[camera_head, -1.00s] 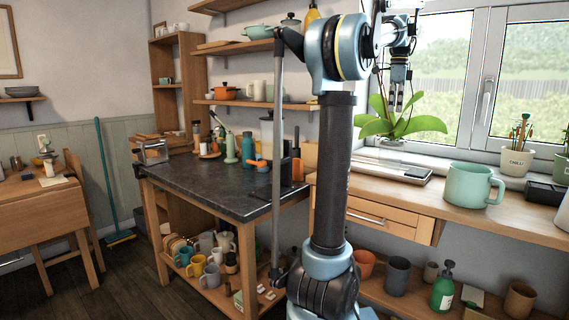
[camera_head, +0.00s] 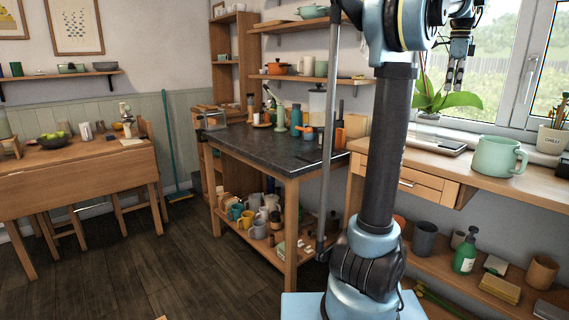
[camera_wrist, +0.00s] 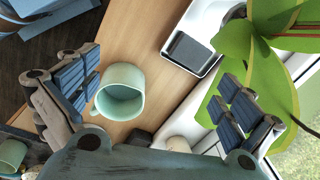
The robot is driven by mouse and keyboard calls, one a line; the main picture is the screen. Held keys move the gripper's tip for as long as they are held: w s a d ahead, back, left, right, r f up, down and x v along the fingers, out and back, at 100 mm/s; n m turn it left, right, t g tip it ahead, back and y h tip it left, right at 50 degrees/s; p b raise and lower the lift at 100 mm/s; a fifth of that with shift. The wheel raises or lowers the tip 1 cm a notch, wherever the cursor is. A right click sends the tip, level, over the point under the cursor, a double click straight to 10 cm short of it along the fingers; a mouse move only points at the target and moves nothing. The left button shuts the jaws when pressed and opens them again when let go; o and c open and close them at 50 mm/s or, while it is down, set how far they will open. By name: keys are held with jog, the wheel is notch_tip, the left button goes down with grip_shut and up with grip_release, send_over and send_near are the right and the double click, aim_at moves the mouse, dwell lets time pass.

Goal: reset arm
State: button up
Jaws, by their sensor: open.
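My gripper (camera_head: 457,76) is raised at the upper right of the head view, in front of the window and above the plant. It hangs fingers down from my folded arm. In the wrist view its two blue-padded fingers (camera_wrist: 155,100) stand wide apart with nothing held between them. A mint green mug (camera_head: 498,156) stands on the wooden counter below and to the right of it. The mug also shows in the wrist view (camera_wrist: 122,88), below the fingers and apart from them.
A leafy plant (camera_head: 440,97) stands by the window, close to my gripper. A flat grey device (camera_head: 437,145) lies on the counter (camera_head: 470,178). A dark-topped worktable (camera_head: 270,150) with mugs beneath stands left of my arm. The floor (camera_head: 150,255) at left is open.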

jog(key=s+a+f+n, duration=0.4)
jog(key=a+f+n, duration=0.2)
jog(key=a+f, duration=0.45)
jog(key=s+a+f+n, duration=0.3)
jog(key=a+f+n, duration=0.35)
jog(key=a, duration=0.75)
jog(key=s+a+f+n, duration=0.4)
jog(key=s+f, duration=0.1)
jog(key=f, duration=0.3)
jog(key=s+a+f+n+t, duration=0.1)
jog(key=s+a+f+n, duration=0.3)
jog(key=f, duration=0.4)
jog(key=s+a+f+n, duration=0.4)
jog(key=s+f, duration=0.3)
jog(key=f, duration=0.2)
jog(key=shift+a+y, duration=0.3)
jog(key=shift+a, duration=0.4)
jog(key=shift+s, duration=0.1)
jog(key=shift+w+f, duration=0.15)
jog(key=shift+w, duration=0.25)
